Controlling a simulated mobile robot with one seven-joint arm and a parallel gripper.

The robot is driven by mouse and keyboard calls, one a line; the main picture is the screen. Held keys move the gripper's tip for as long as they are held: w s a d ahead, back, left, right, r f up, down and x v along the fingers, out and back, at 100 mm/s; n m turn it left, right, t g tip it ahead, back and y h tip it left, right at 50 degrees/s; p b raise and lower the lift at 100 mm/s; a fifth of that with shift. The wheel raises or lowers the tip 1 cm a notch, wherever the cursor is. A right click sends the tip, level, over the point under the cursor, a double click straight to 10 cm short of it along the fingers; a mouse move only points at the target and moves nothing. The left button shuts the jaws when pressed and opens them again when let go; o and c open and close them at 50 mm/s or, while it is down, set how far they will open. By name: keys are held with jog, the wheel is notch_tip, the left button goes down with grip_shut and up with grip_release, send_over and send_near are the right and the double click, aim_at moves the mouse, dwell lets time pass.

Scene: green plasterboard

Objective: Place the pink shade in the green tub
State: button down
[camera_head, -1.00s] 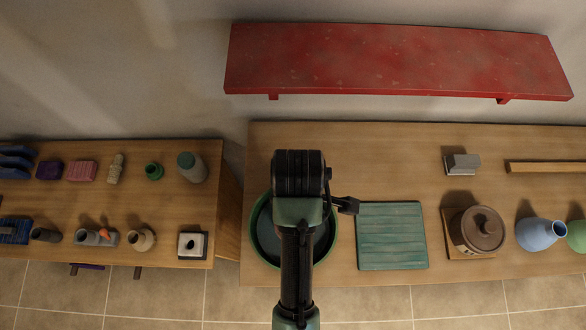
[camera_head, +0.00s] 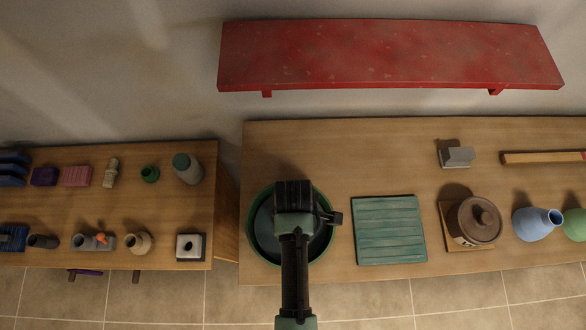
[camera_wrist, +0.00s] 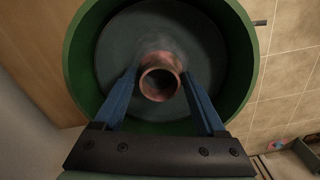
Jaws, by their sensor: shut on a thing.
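The green tub (camera_head: 328,240) stands at the left end of the right-hand table. In the wrist view its green wall (camera_wrist: 80,62) surrounds a dark grey inside. My gripper (camera_wrist: 160,88) is over the tub, with its blue fingers shut on the pink shade (camera_wrist: 172,62). The shade is a hollow pinkish piece with a round open end facing the wrist camera. It appears within the tub's outline; I cannot tell whether it touches the bottom. In the head view my gripper (camera_head: 294,200) and arm hide the shade and part of the tub.
A teal slatted board (camera_head: 390,230) lies right of the tub. Farther right are a brown lidded pot (camera_head: 478,222) and a blue vase (camera_head: 538,224). A red shelf (camera_head: 390,55) hangs on the wall behind. The left table (camera_head: 135,208) holds several small objects.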

grip_release()
jog(key=shift+f, duration=0.1)
notch_tip(320, 180, up, 12)
jog(key=b, duration=0.1)
dwell(0.6)
dwell(0.5)
